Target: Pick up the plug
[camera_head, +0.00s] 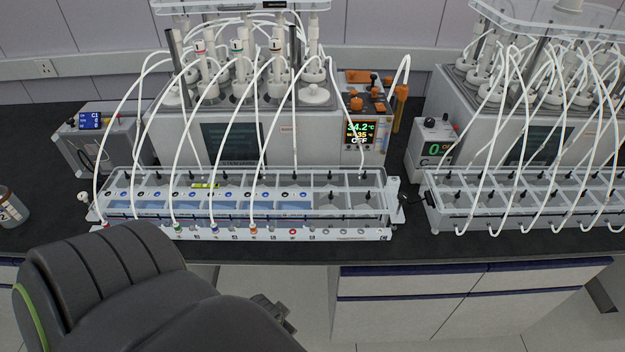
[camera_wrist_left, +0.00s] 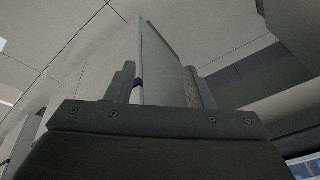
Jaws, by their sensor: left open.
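I cannot tell for certain which thing is the plug. A small dark piece (camera_head: 412,199) lies between the two clear trays, and several small coloured ends sit along the front of the left tray (camera_head: 240,234). My left arm comes in from the lower left of the head view. My left gripper (camera_head: 280,314) shows past it, low in front of the bench and apart from everything on it. In the left wrist view the left gripper (camera_wrist_left: 161,85) has two spread fingers with nothing held between them. My right gripper is in neither view.
Reactor units (camera_head: 325,133) with many looping white tubes stand behind the trays on the black bench (camera_head: 330,251). A jar (camera_head: 10,208) stands at the left. White cabinets (camera_head: 405,315) lie below the bench edge. A narrow strip of bench top is clear in front of the trays.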

